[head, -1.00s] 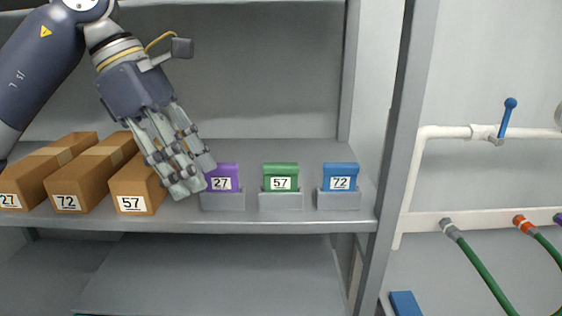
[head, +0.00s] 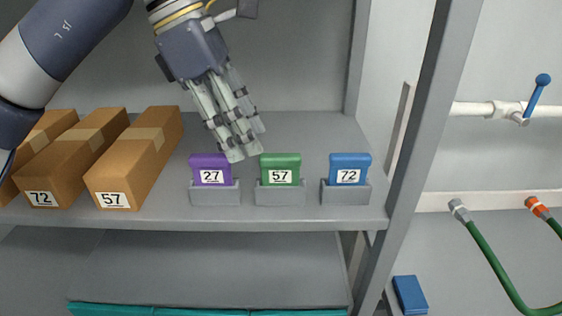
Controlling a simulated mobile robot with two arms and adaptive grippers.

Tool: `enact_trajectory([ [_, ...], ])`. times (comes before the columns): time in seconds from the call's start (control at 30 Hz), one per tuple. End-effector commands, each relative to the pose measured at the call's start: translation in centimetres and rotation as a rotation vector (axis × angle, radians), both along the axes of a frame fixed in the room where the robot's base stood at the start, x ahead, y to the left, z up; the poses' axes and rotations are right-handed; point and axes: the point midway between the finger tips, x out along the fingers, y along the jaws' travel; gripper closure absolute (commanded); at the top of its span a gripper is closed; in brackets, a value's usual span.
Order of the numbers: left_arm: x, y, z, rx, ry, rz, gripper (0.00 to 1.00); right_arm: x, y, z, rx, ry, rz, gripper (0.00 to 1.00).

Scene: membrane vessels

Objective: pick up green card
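The green card (head: 280,161), labelled 57, stands upright in a grey holder (head: 280,197) on the shelf, between the purple card (head: 209,160) and the blue card (head: 350,160). My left gripper (head: 244,153) comes down from the upper left, its fingertips between the purple and green cards and just left of the green card. Nothing shows in its fingers. The fingers look close together, and I cannot tell whether they are open or shut. My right gripper is not in view.
Several cardboard boxes, including box 57 (head: 134,172) and box 72 (head: 75,160), stand on the left of the shelf (head: 160,214). The cabinet post (head: 418,150) rises on the right. Pipes with a blue-handled valve (head: 537,92) and green hoses (head: 490,256) lie beyond it.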

Motion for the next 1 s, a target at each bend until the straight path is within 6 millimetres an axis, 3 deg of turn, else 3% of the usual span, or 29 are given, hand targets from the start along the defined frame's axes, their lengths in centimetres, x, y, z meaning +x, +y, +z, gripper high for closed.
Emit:
enact_trajectory([
  [0.1,-0.1,-1.8,0.2,0.0,0.001,-0.002,0.6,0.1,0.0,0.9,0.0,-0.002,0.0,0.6],
  [0.37,0.0,-3.7,0.2,0.001,0.001,-0.001,0.6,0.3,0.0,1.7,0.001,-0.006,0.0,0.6],
  [0.7,0.0,-5.5,-4.3,0.001,0.0,0.0,0.6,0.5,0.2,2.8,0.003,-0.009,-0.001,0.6],
  [0.97,0.0,-5.7,-4.7,-0.001,-0.002,0.001,0.6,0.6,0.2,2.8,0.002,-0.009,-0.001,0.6],
  [1.0,0.0,-5.7,-4.7,-0.001,-0.002,0.001,0.67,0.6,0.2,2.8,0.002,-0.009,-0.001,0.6],
])
